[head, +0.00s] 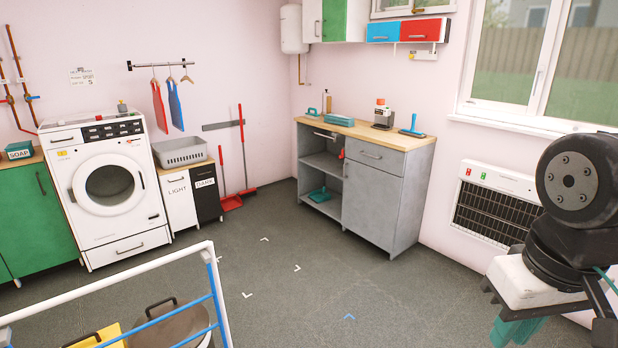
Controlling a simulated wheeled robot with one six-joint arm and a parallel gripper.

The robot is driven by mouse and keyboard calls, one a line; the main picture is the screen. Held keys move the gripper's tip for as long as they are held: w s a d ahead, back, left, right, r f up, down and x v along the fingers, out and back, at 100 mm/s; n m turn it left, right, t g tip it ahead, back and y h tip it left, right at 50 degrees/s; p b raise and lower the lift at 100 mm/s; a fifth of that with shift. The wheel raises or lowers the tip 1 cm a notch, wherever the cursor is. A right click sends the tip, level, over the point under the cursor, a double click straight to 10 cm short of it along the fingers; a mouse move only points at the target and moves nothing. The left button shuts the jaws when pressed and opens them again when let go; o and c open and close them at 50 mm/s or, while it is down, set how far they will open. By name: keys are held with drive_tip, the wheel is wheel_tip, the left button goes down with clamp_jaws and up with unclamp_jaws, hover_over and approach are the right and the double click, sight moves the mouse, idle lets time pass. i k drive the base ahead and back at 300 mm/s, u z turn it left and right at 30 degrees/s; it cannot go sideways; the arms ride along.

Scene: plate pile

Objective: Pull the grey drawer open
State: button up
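The grey cabinet (419,193) stands against the back right wall under a wooden worktop. Its grey drawer (396,161) is at the top right of the front, above a grey door (370,207). The drawer front looks flush with the cabinet, so it appears closed. A metal bar handle (371,155) runs across it. Another bar handle (325,135) shows at the top left, above open shelves. Part of my arm shows at the right edge, well apart from the cabinet.
Dark floor (290,262) in front of the cabinet is clear, with small corner marks. A white and blue rail (218,292) is at the lower left. A washing machine (106,188) stands left, and a slatted heater (493,207) is on the right wall.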

sight(391, 160)
drive_tip(key=i, duration=3.8)
drive_tip(key=z, duration=0.6)
